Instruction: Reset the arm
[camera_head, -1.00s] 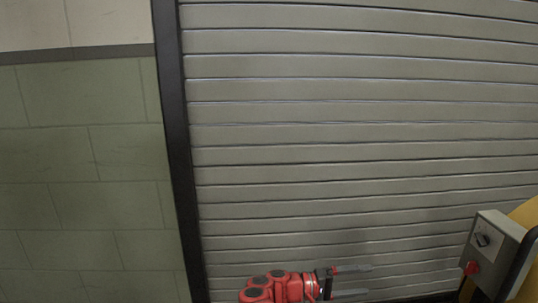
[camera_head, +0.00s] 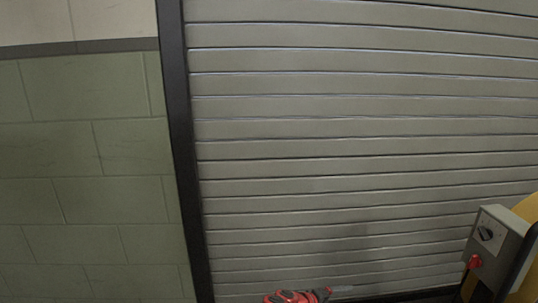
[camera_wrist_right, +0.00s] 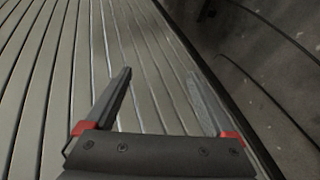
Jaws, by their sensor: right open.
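My right gripper (camera_wrist_right: 160,73) is open in the right wrist view, with its two dark fingers apart and nothing between them. In the head view my red right arm is at the bottom edge, and the gripper (camera_head: 343,290) points to the right in front of the roller shutter (camera_head: 360,150). Much of this arm is cut off by the frame. My left gripper is not in view.
A grey control box (camera_head: 492,240) with a black knob and a red button stands at the lower right, beside something yellow (camera_head: 525,208). A green block wall (camera_head: 90,165) lies left of the shutter's dark frame. The wrist view shows dark floor (camera_wrist_right: 265,70) at right.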

